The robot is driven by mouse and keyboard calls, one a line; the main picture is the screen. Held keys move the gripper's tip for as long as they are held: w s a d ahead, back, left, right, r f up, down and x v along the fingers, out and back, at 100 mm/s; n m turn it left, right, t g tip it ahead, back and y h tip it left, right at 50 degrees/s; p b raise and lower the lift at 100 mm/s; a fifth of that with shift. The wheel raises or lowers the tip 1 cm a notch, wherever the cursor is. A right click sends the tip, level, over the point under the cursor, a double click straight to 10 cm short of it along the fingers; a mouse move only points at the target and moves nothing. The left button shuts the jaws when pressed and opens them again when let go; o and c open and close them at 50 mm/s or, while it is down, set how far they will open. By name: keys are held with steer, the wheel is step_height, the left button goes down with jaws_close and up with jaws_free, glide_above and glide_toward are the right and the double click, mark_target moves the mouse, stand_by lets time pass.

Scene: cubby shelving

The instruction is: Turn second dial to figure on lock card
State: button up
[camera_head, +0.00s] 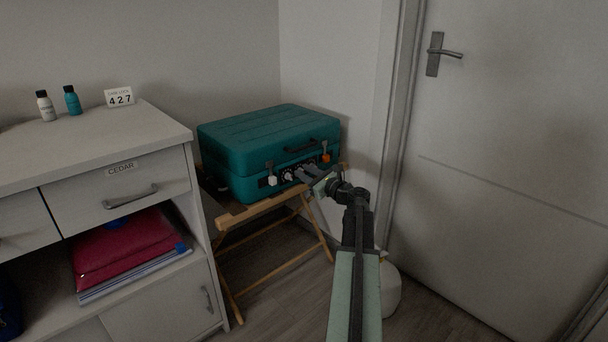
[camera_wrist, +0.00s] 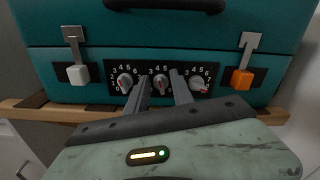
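The teal case (camera_head: 262,150) lies shut on a wooden folding stand. Its front carries a black panel with three grey dials: the left dial (camera_wrist: 125,82), the second dial (camera_wrist: 160,82) and the right dial (camera_wrist: 197,84). Numbers ring each dial, but I cannot surely read the second dial's setting. My gripper (camera_wrist: 160,77) is open, its two fingers on either side of the second dial; I cannot tell whether they touch it. It also shows at the case front in the head view (camera_head: 305,173).
A white-tabbed latch (camera_wrist: 77,73) and an orange-tabbed latch (camera_wrist: 242,78) flank the panel. The wooden stand (camera_head: 258,212) supports the case. The cabinet (camera_head: 165,190) is at left, with two small bottles on top; a door (camera_head: 510,130) is at right.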

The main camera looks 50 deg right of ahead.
steer(key=shift+c, duration=0.3)
jaws_close()
steer(key=shift+n, duration=0.3)
steer(key=n, duration=1.1)
steer(key=shift+a+f, duration=0.2)
steer(key=shift+a, duration=0.05)
